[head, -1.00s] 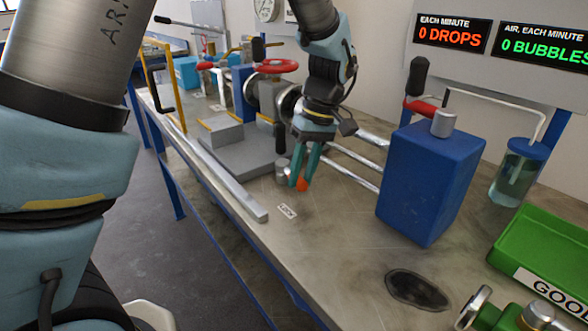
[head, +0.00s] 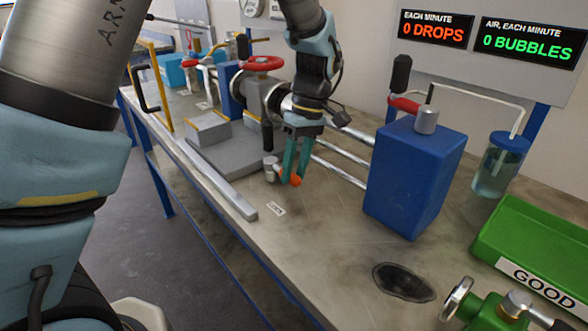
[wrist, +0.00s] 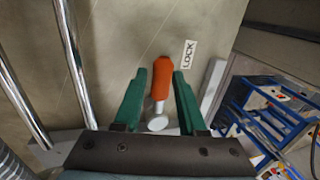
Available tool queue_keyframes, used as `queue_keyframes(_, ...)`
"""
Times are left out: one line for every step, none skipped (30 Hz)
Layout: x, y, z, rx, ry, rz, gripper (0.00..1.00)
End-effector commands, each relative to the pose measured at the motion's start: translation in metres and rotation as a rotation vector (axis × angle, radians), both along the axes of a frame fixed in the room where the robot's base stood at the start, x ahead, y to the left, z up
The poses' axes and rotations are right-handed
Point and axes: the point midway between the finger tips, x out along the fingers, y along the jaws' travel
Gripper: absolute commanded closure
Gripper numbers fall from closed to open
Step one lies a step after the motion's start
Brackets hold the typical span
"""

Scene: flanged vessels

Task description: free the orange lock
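The orange lock (wrist: 160,78) has an orange grip and a short silver shaft in the wrist view. It lies between the two green fingers of my gripper (wrist: 159,85), and the orange end reaches past the fingertips. A gap shows on each side, so my gripper is open around it. In the head view the lock shows as a small orange spot (head: 294,181) at the fingertips of my gripper (head: 293,178), close beside a short silver post (head: 270,169). A white label reading LOCK (wrist: 189,54) lies on the bench near the orange end.
Silver rails (head: 338,165) run along the bench behind my gripper to a blue block (head: 413,180). A grey stepped base (head: 225,150) and a flat metal bar (head: 215,185) lie to the left. A green GOOD tray (head: 530,225) stands at the right. Bench in front is mostly clear.

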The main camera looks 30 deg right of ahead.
Motion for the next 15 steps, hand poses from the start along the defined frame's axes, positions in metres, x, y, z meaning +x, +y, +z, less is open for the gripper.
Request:
queue_keyframes(-0.0002, 0.0003, 0.0, 0.001, 0.0, -0.001, 0.53)
queue_keyframes(-0.0002, 0.0004, -0.0001, 0.001, 0.0, -0.001, 0.5)
queue_keyframes(-0.0003, 0.0005, -0.0002, 0.002, 0.001, -0.001, 0.45)
queue_keyframes(-0.0003, 0.0006, -0.0002, 0.002, 0.001, -0.002, 0.42)
queue_keyframes(-0.0004, 0.0007, -0.0003, 0.002, 0.001, -0.002, 0.39)
queue_keyframes(-0.0005, 0.0007, -0.0004, 0.003, 0.001, -0.002, 0.39)
queue_keyframes(-0.0005, 0.0008, -0.0004, 0.003, 0.002, -0.002, 0.39)
queue_keyframes(-0.0006, 0.0009, -0.0004, 0.003, 0.002, -0.002, 0.39)
queue_keyframes(-0.0006, 0.001, -0.0005, 0.003, 0.002, -0.003, 0.39)
queue_keyframes(-0.0006, 0.0011, -0.0005, 0.004, 0.003, -0.003, 0.39)
queue_keyframes(-0.0007, 0.001, -0.0005, 0.004, 0.003, -0.003, 0.39)
queue_keyframes(-0.0007, 0.001, -0.0002, 0.004, 0.003, -0.003, 0.39)
queue_keyframes(-0.0006, 0.0007, 0.0003, 0.004, 0.002, -0.003, 0.39)
queue_keyframes(-0.0005, 0.0003, 0.0014, 0.003, 0.001, -0.003, 0.39)
queue_keyframes(-0.0003, -0.0006, 0.0039, 0.002, 0.001, -0.003, 0.39)
